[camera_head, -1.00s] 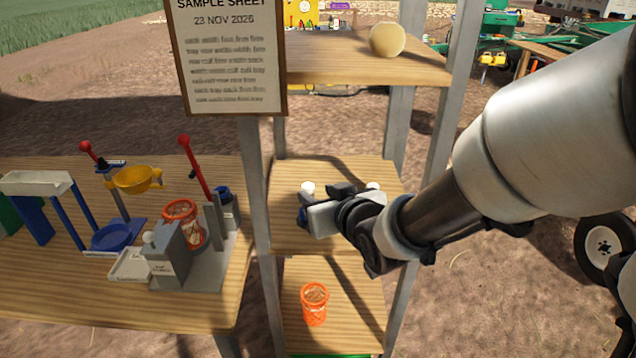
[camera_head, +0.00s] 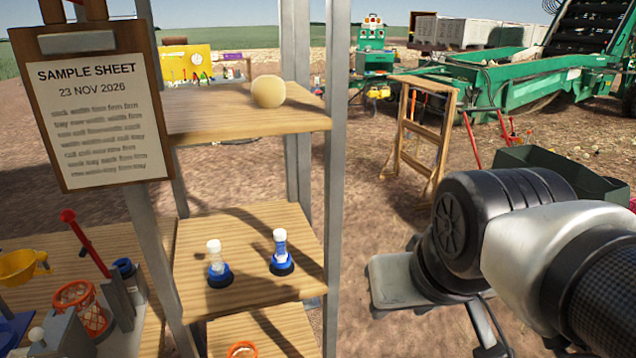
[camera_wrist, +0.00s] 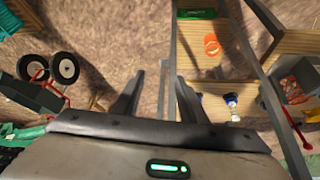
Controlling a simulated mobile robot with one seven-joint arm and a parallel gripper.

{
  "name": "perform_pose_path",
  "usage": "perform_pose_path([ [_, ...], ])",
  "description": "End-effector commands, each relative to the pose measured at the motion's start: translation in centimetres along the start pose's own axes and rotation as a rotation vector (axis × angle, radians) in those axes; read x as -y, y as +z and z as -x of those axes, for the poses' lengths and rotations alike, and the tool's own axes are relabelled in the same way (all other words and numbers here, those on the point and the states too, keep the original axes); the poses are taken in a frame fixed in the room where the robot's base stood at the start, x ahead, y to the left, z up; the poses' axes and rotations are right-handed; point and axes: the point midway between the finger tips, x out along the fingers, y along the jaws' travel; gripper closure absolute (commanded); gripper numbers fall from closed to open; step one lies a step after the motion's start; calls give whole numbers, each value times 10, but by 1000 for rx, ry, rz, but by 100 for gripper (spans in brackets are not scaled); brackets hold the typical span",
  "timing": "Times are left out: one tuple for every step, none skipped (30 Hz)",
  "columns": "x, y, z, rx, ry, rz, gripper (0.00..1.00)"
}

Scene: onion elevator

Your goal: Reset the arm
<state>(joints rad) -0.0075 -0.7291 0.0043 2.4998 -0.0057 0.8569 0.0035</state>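My arm extends in from the right in the head view, clear of the shelf rack. On the middle shelf (camera_head: 245,250), two small white-topped vials stand upright in blue bases, a left vial (camera_head: 215,258) and a right vial (camera_head: 281,248). My gripper is apart from both.
A pale round onion (camera_head: 268,91) sits on the upper shelf (camera_head: 210,118). An orange basket (camera_wrist: 211,44) stands on the lower shelf. The sample sheet (camera_head: 100,110) hangs at the left, above a bench with devices. A wooden frame (camera_head: 420,130) and green machinery (camera_head: 520,85) stand behind.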

Motion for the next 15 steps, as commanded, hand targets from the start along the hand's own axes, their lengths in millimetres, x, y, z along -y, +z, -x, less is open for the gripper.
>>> perform_pose_path([
  [-2, 5, 4, 10, 0, -9, 62],
  [-2, 8, 5, 17, -1, -11, 62],
  [-2, 10, 6, 22, -1, -13, 62],
  [-2, 10, 6, 24, -2, -13, 62],
  [-2, 10, 6, 24, -2, -13, 62],
  [-2, 10, 5, 24, -2, -13, 62],
  [-2, 10, 5, 24, -2, -12, 62],
  [-2, 10, 5, 24, -2, -12, 62],
  [-2, 10, 5, 24, -2, -12, 62],
  [-2, 9, 6, 24, -2, -12, 62],
  [-2, 8, 7, 23, -2, -12, 62],
  [-2, 7, 10, 23, -2, -12, 62],
  [-2, 5, 13, 23, -2, -11, 62],
  [-2, 2, 18, 23, -2, -11, 62],
  [-2, -2, 25, 23, -2, -11, 62],
])
